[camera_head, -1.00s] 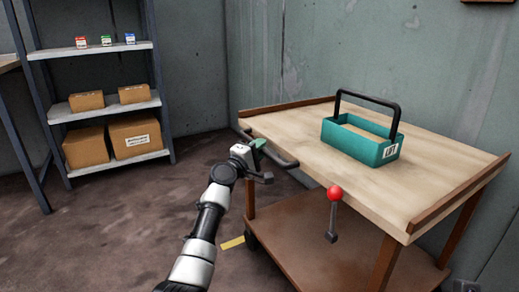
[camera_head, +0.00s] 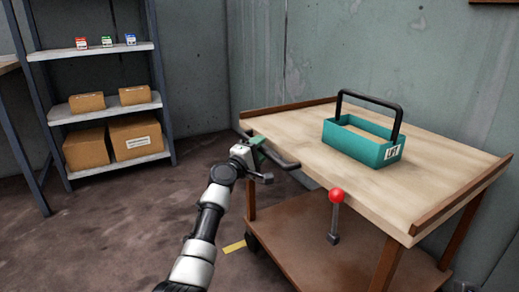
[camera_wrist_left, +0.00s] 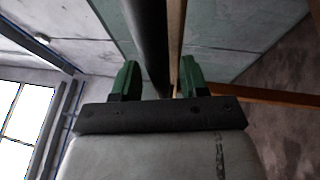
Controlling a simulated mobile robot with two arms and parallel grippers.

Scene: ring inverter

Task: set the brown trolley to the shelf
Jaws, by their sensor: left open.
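The brown trolley (camera_head: 315,230) stands at the right in the head view, with a pale wooden top and brown edges. A dark bar handle (camera_head: 272,152) runs along its left end. My left gripper (camera_head: 260,150) is open at this handle; in the left wrist view the dark bar (camera_wrist_left: 150,50) lies between its green fingers (camera_wrist_left: 160,80). Whether the fingers touch the bar I cannot tell. The shelf (camera_head: 105,110) stands at the back left. My right gripper is not in view.
A teal box (camera_head: 360,148) with a black handle sits on the trolley top. A red-knobbed lever (camera_head: 336,197) rises at the trolley's near side. Small boxes and cartons (camera_head: 135,137) fill the shelf. Brown floor (camera_head: 110,225) lies open between shelf and trolley. A yellow strip (camera_head: 233,246) marks it.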

